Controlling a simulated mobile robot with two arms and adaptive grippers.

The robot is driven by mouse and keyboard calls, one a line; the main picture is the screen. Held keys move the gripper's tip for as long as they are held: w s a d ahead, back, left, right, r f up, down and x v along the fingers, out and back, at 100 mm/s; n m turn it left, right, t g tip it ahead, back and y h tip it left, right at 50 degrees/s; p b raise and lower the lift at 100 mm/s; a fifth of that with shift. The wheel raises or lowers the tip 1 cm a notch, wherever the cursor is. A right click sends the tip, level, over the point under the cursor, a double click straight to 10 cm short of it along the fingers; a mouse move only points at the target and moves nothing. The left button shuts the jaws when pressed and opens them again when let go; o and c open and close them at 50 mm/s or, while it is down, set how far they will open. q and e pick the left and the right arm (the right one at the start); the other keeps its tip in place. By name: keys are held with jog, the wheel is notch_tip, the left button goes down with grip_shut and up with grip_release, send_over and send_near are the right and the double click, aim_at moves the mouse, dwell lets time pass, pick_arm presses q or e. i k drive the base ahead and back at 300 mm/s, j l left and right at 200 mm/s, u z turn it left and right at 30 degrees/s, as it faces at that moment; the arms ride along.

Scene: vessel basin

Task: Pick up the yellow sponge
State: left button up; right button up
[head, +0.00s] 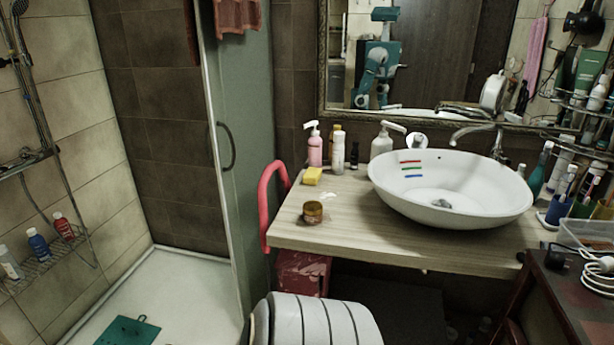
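The yellow sponge (312,176) is a small block lying on the left part of the wooden counter (345,222), near its left edge. It is in front of the pink pump bottle (315,147) and appears apart from it. Nothing covers the sponge. Neither of my grippers shows in the head view. My robot's reflection shows in the mirror (425,60), too small to read any gripper state.
A white bottle (338,153) and a soap dispenser (382,141) stand behind. The white basin (450,190) is right. A red curved rail (268,205) borders the counter's left end. A ribbed pale shape (315,322) is below.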

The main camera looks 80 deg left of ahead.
aim_at(312, 175)
jog(key=u, duration=2.7)
